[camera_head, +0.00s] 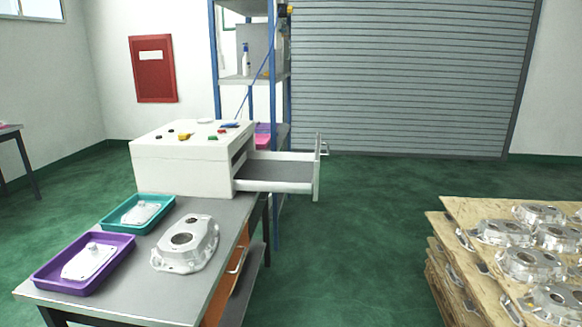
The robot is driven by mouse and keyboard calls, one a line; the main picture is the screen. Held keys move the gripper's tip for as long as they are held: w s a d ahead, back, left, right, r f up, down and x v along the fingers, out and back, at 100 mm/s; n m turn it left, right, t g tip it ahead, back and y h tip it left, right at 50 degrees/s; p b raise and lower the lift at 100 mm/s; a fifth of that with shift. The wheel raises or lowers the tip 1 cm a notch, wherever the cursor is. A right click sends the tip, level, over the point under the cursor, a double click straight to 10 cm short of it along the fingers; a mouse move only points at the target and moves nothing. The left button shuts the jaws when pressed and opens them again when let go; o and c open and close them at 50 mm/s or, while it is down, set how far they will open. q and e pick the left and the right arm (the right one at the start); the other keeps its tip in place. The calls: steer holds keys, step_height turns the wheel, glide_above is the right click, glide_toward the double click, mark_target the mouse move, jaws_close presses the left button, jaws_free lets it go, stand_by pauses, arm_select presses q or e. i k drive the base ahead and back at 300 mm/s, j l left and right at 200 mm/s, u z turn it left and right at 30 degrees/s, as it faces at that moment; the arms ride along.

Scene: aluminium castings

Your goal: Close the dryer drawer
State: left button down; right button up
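The dryer (184,166) is a white box with coloured buttons on top. It stands at the far end of the grey table. Its drawer (284,172) is pulled out to the right, with a grey floor, white sides and an upright front panel with a handle (324,147) on its outer side. The part of the drawer floor that shows looks empty. Neither of my grippers is in view.
The table (178,284) holds a purple tray (112,262), a teal tray (118,227) and a casting (186,244). Wooden pallets (453,221) with several castings stand at the right. Green floor (350,255) lies clear between them. A shelf rack (271,104) stands behind the dryer.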

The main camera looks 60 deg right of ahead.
mark_target(293, 173)
steer(key=z, duration=0.45)
steer(key=l+z, duration=0.15)
steer(key=z, duration=0.35)
steer(key=l+z, duration=0.1)
steer(key=z, duration=0.35)
steer(key=i+l, duration=0.1)
steer(key=l, duration=0.25)
steer(key=l+z, duration=0.1)
steer(key=l, duration=0.25)
steer(key=i+l, duration=0.15)
steer(key=l, duration=0.2)
steer(key=i+l, duration=0.1)
steer(key=l, duration=0.25)
steer(key=i+l+u, duration=0.1)
steer(key=i, duration=0.35)
